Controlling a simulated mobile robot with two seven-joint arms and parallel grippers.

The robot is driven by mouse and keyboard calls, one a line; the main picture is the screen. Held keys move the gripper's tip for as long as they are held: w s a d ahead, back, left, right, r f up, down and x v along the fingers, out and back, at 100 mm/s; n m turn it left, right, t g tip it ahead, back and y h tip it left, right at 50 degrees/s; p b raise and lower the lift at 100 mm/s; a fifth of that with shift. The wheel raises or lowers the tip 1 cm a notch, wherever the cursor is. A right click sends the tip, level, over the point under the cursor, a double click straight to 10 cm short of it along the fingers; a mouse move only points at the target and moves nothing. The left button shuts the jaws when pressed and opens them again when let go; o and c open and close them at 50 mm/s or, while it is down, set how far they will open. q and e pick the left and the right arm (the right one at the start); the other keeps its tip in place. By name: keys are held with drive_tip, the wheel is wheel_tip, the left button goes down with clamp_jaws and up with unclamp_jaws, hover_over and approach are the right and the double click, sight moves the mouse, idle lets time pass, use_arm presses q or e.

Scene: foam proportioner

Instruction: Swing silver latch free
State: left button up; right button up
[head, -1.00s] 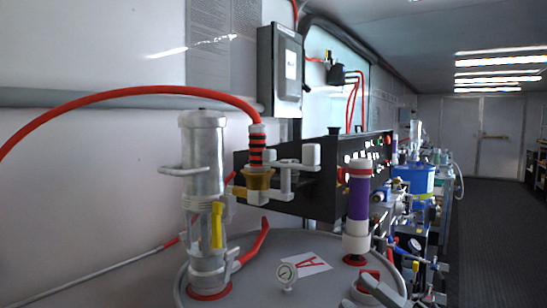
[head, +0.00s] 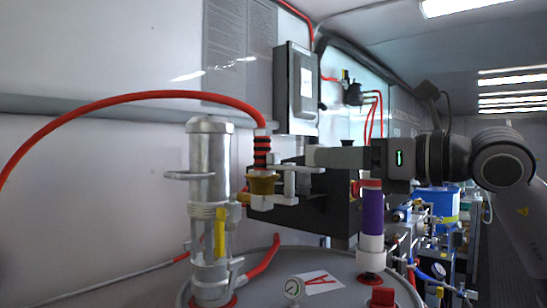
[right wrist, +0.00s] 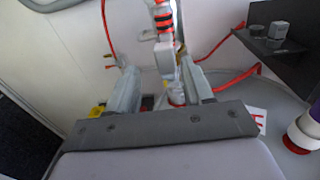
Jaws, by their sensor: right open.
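In the right wrist view the two fingers of my right gripper (right wrist: 158,88) are spread apart. A pale block (right wrist: 166,60), which looks like part of the latch, shows between and beyond them. I cannot tell whether the fingers touch it. My left gripper is in neither view.
A red hose (head: 130,97) with a black-banded end rises from the brass fitting and arches left. A black panel box stands behind the gripper.

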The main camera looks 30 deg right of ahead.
sight(305, 167)
drive_tip(key=shift+h, duration=0.3)
drive_tip(key=w, duration=0.1)
drive_tip(key=w+a+r+p, duration=0.1)
drive_tip(key=w, duration=0.1)
drive_tip(key=w+p, duration=0.1)
drive_tip(key=w, duration=0.1)
drive_tip(key=shift+w+a+r, duration=0.15)
drive_tip(key=shift+w+a, duration=0.05)
drive_tip(key=shift+a, duration=0.15)
drive_tip(key=shift+w+a, duration=0.2)
drive_tip(key=shift+w, duration=0.35)
clamp_jaws()
